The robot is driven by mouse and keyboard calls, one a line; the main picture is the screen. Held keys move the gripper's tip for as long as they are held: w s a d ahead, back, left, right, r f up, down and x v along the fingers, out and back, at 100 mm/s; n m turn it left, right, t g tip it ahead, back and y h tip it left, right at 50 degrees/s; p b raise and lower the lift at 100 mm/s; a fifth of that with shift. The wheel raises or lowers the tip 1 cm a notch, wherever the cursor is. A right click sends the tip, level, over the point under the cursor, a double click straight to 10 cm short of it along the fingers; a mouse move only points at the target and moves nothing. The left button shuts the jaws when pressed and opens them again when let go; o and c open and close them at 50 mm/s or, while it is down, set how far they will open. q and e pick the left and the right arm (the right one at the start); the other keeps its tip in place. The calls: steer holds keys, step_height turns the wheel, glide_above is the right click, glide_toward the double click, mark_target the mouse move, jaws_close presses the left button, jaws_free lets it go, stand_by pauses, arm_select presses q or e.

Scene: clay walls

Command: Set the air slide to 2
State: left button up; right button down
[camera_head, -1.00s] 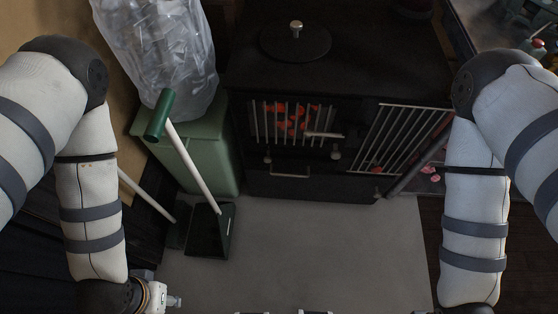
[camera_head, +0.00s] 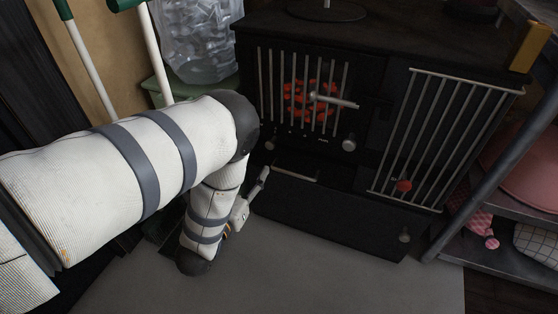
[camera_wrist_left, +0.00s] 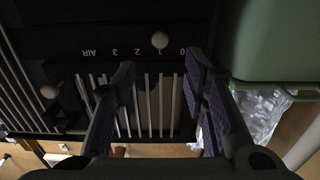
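The black stove has a pale round air slide knob (camera_head: 270,145) below the left barred door. In the left wrist view, where the scene is upside down, the knob (camera_wrist_left: 160,40) sits at about the 1 mark on the scale (camera_wrist_left: 125,52) reading 0 to 3 and AIR. My left gripper (camera_head: 264,174) is just in front of the stove, close below the knob. In the left wrist view the left gripper (camera_wrist_left: 158,78) is open and empty, with the knob beyond its fingertips and between them in the picture. My right gripper is out of view.
Red coals (camera_head: 308,100) glow behind the left door, which has a handle (camera_head: 335,101). A green bin (camera_wrist_left: 275,45) stands beside the stove. The floor in front (camera_head: 330,275) is clear.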

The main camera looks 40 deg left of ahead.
mark_target(269, 146)
arm_select(q)
steer(key=b+x, duration=0.1)
steer(key=x, duration=0.3)
steer(key=b+x, duration=0.1)
steer(key=x, duration=0.4)
steer(key=shift+f, duration=0.25)
steer(key=shift+w+r, duration=0.1)
steer(key=shift+w, duration=0.2)
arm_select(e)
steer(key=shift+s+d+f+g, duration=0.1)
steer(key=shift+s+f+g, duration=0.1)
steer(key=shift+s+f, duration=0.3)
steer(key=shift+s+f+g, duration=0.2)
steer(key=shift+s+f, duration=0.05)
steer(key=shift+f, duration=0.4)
arm_select(q)
steer(key=shift+c, duration=0.6)
jaws_close()
